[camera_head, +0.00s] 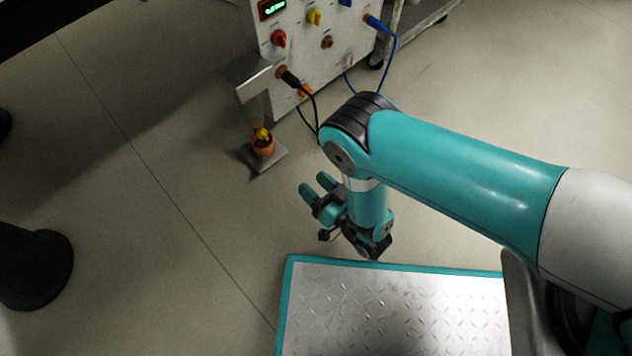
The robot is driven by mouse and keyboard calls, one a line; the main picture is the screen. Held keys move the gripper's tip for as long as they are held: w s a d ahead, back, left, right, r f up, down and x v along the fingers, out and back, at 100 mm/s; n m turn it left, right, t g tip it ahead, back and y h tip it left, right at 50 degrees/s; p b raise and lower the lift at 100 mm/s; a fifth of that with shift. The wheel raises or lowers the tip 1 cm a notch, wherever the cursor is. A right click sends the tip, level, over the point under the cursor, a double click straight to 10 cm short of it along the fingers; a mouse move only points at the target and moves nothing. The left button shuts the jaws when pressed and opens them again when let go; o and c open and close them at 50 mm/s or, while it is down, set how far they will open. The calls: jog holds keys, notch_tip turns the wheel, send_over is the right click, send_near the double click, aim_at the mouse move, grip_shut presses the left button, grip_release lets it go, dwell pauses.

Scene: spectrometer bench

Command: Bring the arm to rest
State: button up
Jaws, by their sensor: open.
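My arm reaches in from the right in the head view, teal with dark joints, bent down at its elbow. My gripper (316,192) hangs below the elbow, its two teal fingers apart and pointing to the upper left. It is open, and nothing shows between the fingers.
A white cabinet (332,62) with a green display, coloured knobs and plugged cables stands at the top. A black round base (35,268) stands at left. The floor between is clear.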

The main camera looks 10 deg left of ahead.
dwell(0.3)
jog(key=w+a+r+m+g+h+p, duration=0.1)
jog(key=w+a+r+h+p, duration=0.3)
jog(key=w+r, duration=0.75)
notch_tip(320, 180, up, 19)
jog(key=w+d+g+h+p, duration=0.1)
jog(key=w+d+g+p, duration=0.1)
jog(key=w+d+g, duration=0.15)
jog(key=s+d+r+g+h+p, duration=0.1)
jog(key=s+d+r+g, duration=0.1)
jog(key=s+d+r, duration=0.4)
jog(key=s+d+r+n+g+h+p, duration=0.1)
jog(key=s+d+r+p, duration=0.15)
jog(key=r, duration=0.55)
jog(key=s+d+r+g+h, duration=0.1)
jog(key=s+d+r+g, duration=0.1)
jog(key=s+d+r, duration=0.3)
jog(key=s+d+r+n+g+h+p, duration=0.1)
jog(key=s+d+r, duration=0.2)
jog(key=s, duration=0.2)
jog(key=s+d+r+g+h+p, duration=0.1)
jog(key=s+d+r, duration=0.2)
jog(key=s, duration=0.2)
notch_tip(320, 180, up, 38)
jog(key=p, duration=3.7)
jog(key=shift+w+a+f+p, duration=0.2)
jog(key=shift+a+f+p, duration=0.05)
jog(key=shift+a+p, duration=0.1)
